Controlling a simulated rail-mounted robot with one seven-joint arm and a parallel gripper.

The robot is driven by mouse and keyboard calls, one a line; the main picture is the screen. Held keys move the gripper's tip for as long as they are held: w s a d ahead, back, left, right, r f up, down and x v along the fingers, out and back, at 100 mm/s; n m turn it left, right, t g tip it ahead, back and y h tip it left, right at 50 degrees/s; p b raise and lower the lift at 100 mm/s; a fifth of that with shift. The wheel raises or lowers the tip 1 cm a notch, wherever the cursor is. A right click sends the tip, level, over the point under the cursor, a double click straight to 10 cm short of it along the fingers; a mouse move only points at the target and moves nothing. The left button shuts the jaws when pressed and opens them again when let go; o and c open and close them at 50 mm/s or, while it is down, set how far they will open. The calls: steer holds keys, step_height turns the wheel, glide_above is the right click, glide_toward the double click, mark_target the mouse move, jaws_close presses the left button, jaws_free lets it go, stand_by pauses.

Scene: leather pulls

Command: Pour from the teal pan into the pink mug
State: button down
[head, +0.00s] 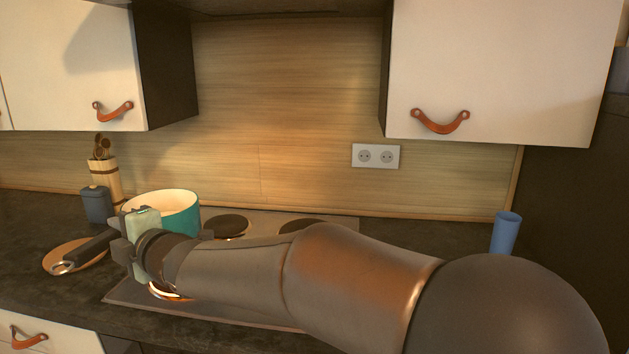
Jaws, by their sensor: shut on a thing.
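The teal pan (181,213), cream inside, is at the left side of the hob, behind my gripper. Its dark handle (92,247) points left and toward the front. My gripper (120,246) is shut on the pan's handle. My wrist and a pale green part in front of the pan hide some of its near side. The pan looks roughly upright; I cannot tell whether its base touches the hob. Its contents cannot be made out. No pink mug shows in the head view.
A round wooden board (58,254) lies on the left counter. Behind it stand a blue-grey canister (97,206) and a utensil holder (105,178). A blue cup (505,233) stands at right. Two rear burners are bare. Wall cabinets (500,60) hang above.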

steer(key=w+d+r+m+t+h, duration=0.1)
steer(key=w+d+m+t+h, duration=0.25)
steer(key=d, duration=0.95)
steer(key=w+d+r+m+t+h, duration=0.25)
steer(key=w+d, duration=0.25)
steer(key=d, duration=0.8)
steer(key=s+d+m+t+h, duration=0.25)
steer(key=d+m+h, duration=0.4)
steer(key=d, duration=1.55)
step_height(320, 180, up, 8)
steer(key=n+h+p, duration=0.1)
steer(key=h+p, duration=0.1)
steer(key=p, duration=0.6)
steer(key=shift+s+d, duration=0.3)
steer(key=shift+d, duration=0.1)
